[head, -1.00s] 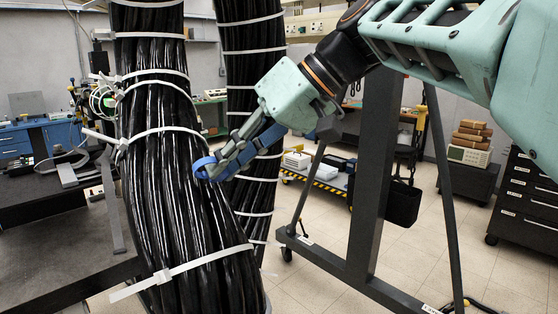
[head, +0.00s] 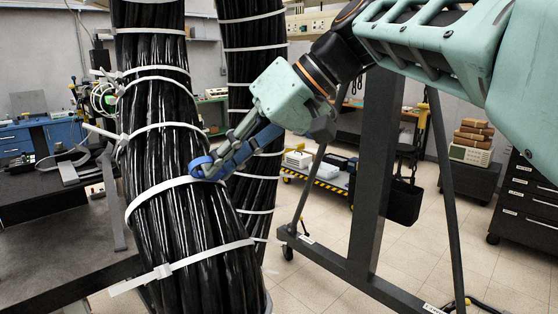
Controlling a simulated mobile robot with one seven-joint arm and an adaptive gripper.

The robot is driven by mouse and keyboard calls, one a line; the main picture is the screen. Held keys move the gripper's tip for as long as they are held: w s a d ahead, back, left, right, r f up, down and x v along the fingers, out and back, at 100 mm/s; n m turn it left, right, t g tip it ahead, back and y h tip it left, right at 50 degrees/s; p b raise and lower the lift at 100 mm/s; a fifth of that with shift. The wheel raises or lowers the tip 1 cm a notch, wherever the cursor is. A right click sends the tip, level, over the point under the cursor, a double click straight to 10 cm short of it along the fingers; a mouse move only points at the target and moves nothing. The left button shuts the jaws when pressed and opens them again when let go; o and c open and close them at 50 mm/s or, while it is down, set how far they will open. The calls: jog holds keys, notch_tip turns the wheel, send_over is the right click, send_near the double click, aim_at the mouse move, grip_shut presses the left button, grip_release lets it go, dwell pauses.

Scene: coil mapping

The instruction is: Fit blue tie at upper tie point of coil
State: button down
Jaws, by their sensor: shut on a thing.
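The coil (head: 172,225) is a thick upright bundle of black cables in the left half of the head view, with several white ties around it. My gripper (head: 218,160) reaches in from the right, its fingertips at the coil's right front. It is shut on the blue tie (head: 204,168), which shows as a blue loop at the fingertips with more blue along the fingers. A white band (head: 158,187) wraps around the front of the coil and ends at the blue loop. The fingers partly hide the tie, and the coil's back is hidden.
A second black cable bundle (head: 255,65) with white ties stands close behind. A dark grey stand (head: 372,170) is to the right, below my arm. A dark workbench (head: 45,215) is at the left. Floor (head: 400,260) shows around the stand's feet.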

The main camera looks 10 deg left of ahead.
dwell(0.3)
jog(key=c, duration=1.8)
grip_release()
